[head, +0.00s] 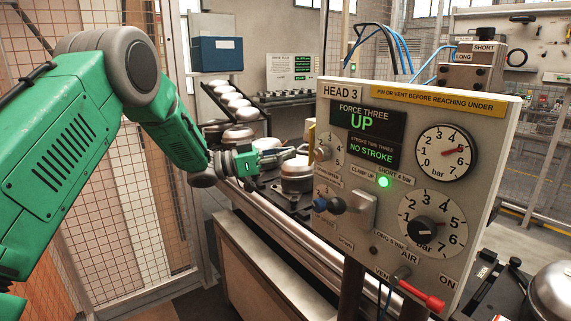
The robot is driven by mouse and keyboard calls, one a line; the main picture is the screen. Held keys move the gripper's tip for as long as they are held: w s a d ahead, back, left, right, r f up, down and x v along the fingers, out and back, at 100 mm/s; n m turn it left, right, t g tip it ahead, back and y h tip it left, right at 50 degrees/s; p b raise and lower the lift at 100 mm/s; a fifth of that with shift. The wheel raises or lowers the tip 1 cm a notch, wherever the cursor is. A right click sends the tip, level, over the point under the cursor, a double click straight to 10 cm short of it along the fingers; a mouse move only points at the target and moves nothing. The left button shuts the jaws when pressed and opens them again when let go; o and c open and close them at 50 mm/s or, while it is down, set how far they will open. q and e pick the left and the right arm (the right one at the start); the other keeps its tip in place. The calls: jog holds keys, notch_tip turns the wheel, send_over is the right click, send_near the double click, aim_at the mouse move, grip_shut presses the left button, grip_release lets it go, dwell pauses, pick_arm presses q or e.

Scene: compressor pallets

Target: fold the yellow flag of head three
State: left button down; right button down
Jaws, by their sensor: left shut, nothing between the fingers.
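The head three panel (335,92) stands at the centre right, with "FORCE THREE UP" and "NO STROKE" lit in green. A narrow yellow piece (311,139) shows at the panel's left edge. It looks like the yellow flag, seen nearly edge-on, and most of it is hidden. My left gripper (294,153) is shut and empty, just left of the panel and a little below the yellow piece. I cannot tell whether it touches anything. My right gripper is not in view.
A metal compressor dome (297,178) sits on the line just below my left gripper. Panel knobs, a lever with a blue knob (337,206) and a red vent handle (423,296) stick out nearby. A mesh fence (95,190) stands at the left. More domes (233,101) stand behind.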

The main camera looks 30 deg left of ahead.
aim_at(300, 150)
pick_arm(q)
jog(key=shift+w+d+m+g+h, duration=0.25)
jog(key=shift+w+g, duration=0.15)
jog(key=shift+w, duration=0.15)
jog(key=shift+w+d+m+g+h, duration=0.3)
jog(key=shift+w+g, duration=0.1)
jog(key=shift+w, duration=0.15)
jog(key=shift+w+d+m+g+h, duration=0.25)
jog(key=shift+w+g, duration=0.15)
jog(key=shift+w, duration=0.15)
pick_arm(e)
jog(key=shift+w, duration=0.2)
pick_arm(q)
jog(key=shift+w+a, duration=0.1)
jog(key=shift+a, duration=0.05)
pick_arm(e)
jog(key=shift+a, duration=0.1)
